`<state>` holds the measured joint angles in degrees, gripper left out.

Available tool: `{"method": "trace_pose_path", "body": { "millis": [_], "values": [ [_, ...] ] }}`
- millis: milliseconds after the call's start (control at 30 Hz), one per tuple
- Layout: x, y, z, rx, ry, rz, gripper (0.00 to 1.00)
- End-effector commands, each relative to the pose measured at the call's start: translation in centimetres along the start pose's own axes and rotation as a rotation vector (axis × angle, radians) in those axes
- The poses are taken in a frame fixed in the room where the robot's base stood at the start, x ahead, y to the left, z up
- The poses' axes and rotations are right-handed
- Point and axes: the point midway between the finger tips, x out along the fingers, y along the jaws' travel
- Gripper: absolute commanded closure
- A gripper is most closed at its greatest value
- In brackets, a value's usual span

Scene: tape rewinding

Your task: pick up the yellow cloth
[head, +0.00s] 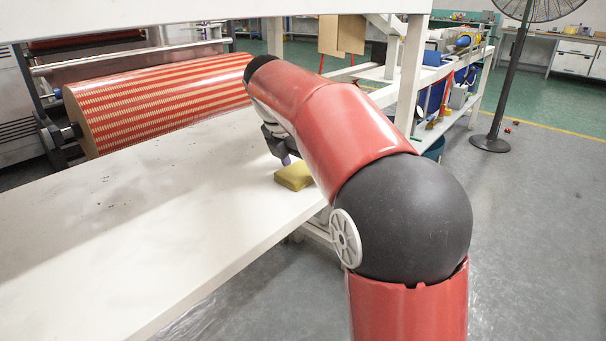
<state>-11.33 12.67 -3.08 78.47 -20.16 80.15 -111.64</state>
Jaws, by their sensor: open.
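The yellow cloth (294,177) is a small folded, block-like pad. It lies on the white table (130,240) near its right-hand edge. My gripper (286,160) is just above the cloth, pointing down. It is open, and its fingers are mostly hidden behind my red arm. A small purple part shows at its tip. I cannot tell whether the tip touches the cloth. The right side of the cloth is partly covered by my arm.
A large roll with red and tan stripes (160,98) lies behind the table. A white shelf post (410,75) stands behind my arm. A fan stand (490,142) is on the floor at right. The table is clear left of the cloth.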

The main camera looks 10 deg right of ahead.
Motion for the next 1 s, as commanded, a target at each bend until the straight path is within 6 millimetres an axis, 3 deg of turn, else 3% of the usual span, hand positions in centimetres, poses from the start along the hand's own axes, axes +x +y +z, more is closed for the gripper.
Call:
{"method": "trace_pose_path", "body": {
  "millis": [67, 400, 733, 1000],
  "values": [
    [0.0, 0.0, 0.0, 0.0, 0.0, 0.0, 0.17],
    [-0.1, 0.0, 0.0, 0.0, 0.0, 0.001, 0.61],
    [-0.4, 0.0, 0.2, 0.001, -0.001, 0.002, 0.61],
    [-3.0, 0.1, 1.3, 0.001, -0.001, 0.002, 0.61]
  ]
}}
